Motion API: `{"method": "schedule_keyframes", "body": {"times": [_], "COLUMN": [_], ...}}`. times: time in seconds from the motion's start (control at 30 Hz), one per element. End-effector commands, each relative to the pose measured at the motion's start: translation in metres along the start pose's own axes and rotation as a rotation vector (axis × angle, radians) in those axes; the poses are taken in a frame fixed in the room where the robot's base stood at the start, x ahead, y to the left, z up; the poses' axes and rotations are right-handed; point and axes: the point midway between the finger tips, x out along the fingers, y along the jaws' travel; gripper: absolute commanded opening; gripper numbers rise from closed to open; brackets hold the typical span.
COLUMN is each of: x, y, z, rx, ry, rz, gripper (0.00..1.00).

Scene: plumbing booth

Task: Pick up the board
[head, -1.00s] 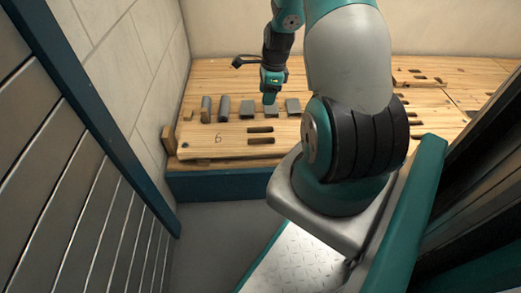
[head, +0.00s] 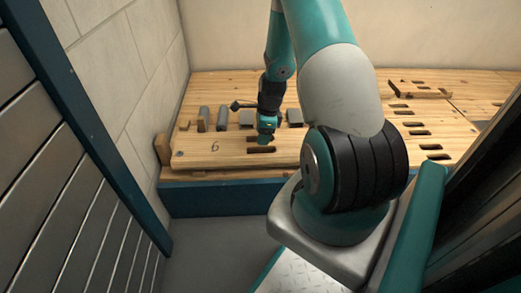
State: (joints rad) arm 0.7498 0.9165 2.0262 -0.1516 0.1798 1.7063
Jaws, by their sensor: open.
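The board (head: 225,158) is a pale wooden plank marked 6, with dark slots cut through it. It lies flat along the front of the wooden bench in the head view. My gripper (head: 265,140) points down over the board's slots, right of the 6. It is open and nothing shows between its fingers. It covers much of the rear slot; the front slot (head: 261,150) stays visible. I cannot tell whether the fingertips touch the board. My arm hides the board's right part.
Several grey blocks (head: 223,117) stand in a row behind the board, some partly hidden by my gripper. A small wooden block (head: 163,149) stands at the board's left end. More slots and a loose wooden piece (head: 420,89) are at the bench's right. A tiled wall (head: 125,70) borders the left.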

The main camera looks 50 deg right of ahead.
Motion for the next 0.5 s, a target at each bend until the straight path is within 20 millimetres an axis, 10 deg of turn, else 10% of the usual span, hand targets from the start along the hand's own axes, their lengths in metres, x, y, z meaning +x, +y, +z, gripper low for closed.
{"method": "schedule_keyframes", "body": {"times": [0.2, 0.5], "x": [0.038, 0.040], "y": [0.002, 0.001], "z": [-0.002, -0.001], "rx": [-0.001, -0.001], "ry": [0.000, 0.000], "rz": [0.002, 0.001], "gripper": [0.53, 0.49]}}
